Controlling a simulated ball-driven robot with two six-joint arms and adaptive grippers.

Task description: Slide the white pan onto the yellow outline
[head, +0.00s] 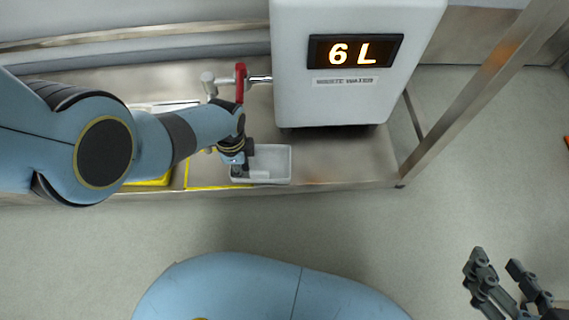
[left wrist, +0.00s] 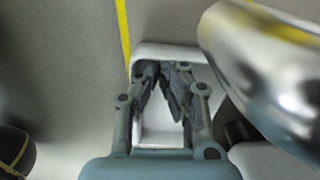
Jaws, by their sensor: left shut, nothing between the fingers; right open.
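The white pan (head: 272,164) sits on the metal shelf near its front edge, below the tap. The yellow outline (head: 205,187) shows on the shelf just left of the pan; my left arm hides part of it. My left gripper (head: 241,170) is shut and empty, its fingertips at the pan's left part. In the left wrist view the shut fingers (left wrist: 168,80) are over the inside of the pan (left wrist: 155,130), and a yellow line (left wrist: 122,35) runs beside it. I cannot tell whether the fingers touch the pan. My right gripper (head: 505,275) is open and empty over the floor.
A white dispenser box (head: 355,75) with a lit "6 L" display stands behind the pan. Its tap has a red lever (head: 240,83); shiny metal is close in the left wrist view (left wrist: 270,70). A yellow item (head: 150,182) is further left. A metal post (head: 480,90) rises at right.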

